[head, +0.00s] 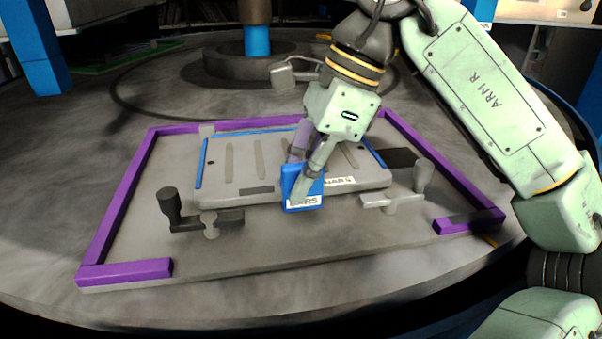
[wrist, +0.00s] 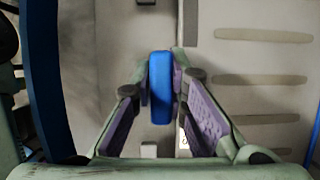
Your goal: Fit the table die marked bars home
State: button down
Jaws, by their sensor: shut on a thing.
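A pale grey plate with several bar-shaped marks (head: 258,160) lies on the grey base board inside a purple frame. Its bars also show at the right of the wrist view (wrist: 262,80). My gripper (head: 301,180) is shut on a blue block (head: 302,190) with a white label too small to read surely. The block is upright at the plate's front edge and hides part of it. In the wrist view the blue block (wrist: 160,85) sits between my fingertips, beside the plate's edge. I cannot tell whether block and plate are joined.
The purple frame (head: 120,195) runs round the board, with a gap at the front. A dark clamp (head: 171,207) stands front left of the plate and a light clamp (head: 422,176) front right. Blue strips (head: 202,162) edge the plate. The board's front strip is clear.

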jog(key=shift+f+b, duration=0.35)
jog(key=shift+f, duration=0.15)
jog(key=c, duration=1.5)
grip_release()
jog(key=v, duration=1.2)
